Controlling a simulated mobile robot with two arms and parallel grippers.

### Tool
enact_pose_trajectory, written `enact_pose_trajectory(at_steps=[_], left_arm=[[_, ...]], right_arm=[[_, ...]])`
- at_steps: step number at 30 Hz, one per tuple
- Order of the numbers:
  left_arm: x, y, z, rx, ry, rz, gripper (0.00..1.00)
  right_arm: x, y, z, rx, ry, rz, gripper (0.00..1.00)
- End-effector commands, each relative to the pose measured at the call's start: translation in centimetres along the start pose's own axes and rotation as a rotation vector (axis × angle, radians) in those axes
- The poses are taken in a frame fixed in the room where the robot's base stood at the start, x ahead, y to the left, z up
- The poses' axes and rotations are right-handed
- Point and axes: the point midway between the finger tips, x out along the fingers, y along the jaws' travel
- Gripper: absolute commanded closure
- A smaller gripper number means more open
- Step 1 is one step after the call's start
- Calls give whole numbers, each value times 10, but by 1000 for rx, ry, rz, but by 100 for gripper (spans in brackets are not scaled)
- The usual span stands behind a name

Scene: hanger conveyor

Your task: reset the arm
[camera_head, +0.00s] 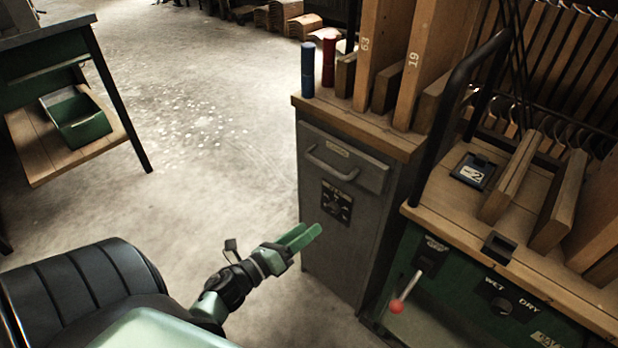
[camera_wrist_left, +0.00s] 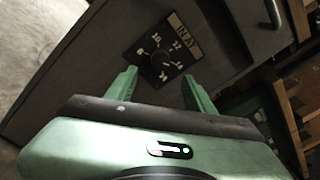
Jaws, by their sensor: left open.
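My left gripper (camera_head: 309,236) is open and empty, with green fingers, in front of the grey metal cabinet (camera_head: 318,260) in the head view. In the left wrist view its two fingers (camera_wrist_left: 160,88) are spread apart, with the cabinet's dial (camera_wrist_left: 161,58) showing between and beyond them. The dial (camera_head: 337,202) also shows on the cabinet front in the head view, below a drawer handle (camera_head: 331,167). I cannot tell the exact gap between fingertips and cabinet. My right gripper is not in view.
A wooden-topped green machine (camera_head: 435,275) with a red-knobbed lever (camera_head: 397,306) stands at the right. Blue (camera_head: 308,70) and red (camera_head: 328,62) cylinders stand on the cabinet top. A bench with a green bin (camera_head: 80,122) is at the left.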

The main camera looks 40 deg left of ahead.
Motion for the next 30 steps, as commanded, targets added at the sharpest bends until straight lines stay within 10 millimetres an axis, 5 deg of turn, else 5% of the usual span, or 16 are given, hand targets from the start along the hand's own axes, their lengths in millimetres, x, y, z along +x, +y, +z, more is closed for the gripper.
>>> enact_pose_trajectory(at_steps=[9,13,20,24,30], left_arm=[[1,0,2,-15,-6,6,47],[7,-2,13,-158,-57,70,47],[8,-9,26,-818,-237,317,47],[-8,-22,2,-1269,-319,507,47],[-39,-51,-43,-1697,-380,763,47]], right_arm=[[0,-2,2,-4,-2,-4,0],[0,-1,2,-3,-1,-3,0],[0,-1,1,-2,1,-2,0],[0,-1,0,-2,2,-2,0],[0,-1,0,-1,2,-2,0]])
